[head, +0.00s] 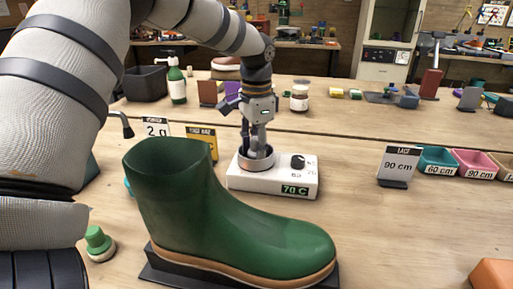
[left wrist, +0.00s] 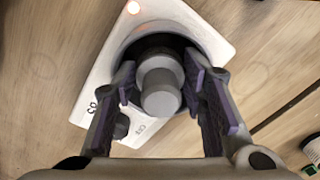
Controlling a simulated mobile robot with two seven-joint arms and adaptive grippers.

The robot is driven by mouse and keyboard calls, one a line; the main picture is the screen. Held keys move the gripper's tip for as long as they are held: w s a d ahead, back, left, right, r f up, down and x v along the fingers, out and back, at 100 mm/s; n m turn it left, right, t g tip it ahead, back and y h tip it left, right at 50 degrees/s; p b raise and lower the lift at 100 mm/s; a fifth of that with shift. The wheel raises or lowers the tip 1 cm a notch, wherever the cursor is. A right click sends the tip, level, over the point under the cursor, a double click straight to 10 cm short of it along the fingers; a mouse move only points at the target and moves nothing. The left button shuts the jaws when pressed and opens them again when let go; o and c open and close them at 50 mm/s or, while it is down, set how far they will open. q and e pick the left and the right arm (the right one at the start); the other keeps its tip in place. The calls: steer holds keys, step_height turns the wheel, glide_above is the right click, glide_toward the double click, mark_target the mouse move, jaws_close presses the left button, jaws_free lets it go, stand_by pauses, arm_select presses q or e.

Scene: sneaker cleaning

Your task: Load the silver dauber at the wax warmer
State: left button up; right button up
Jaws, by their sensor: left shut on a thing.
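The white wax warmer (head: 275,183) stands on the bench behind the green boot, with a round pot, a black knob and a "70 C" label. In the left wrist view the warmer (left wrist: 204,36) lies below the fingers. My left gripper (head: 256,148) points down over the pot. Its purple-padded fingers are shut on the silver dauber, whose grey round handle (left wrist: 160,98) shows between them, upright over the dark pot. The dauber's lower end is hidden, so I cannot tell how deep it sits. My right gripper is not in view.
A green boot (head: 215,215) on a dark stand fills the front. A yellow card (head: 203,140) and a "2 g" card (head: 156,128) stand left of the warmer. A lace sign (head: 397,165) and coloured bins (head: 437,160) are at the right. Bench between warmer and sign is clear.

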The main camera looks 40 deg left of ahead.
mark_target(253, 138)
arm_select(q)
steer(key=shift+s+a+f, duration=0.15)
steer(key=shift+a+f, duration=0.05)
step_height(253, 138, up, 5)
steer(key=shift+a+f, duration=0.1)
steer(key=shift+f, duration=0.05)
steer(key=shift+r, duration=1.3)
steer(key=shift+d, duration=0.2)
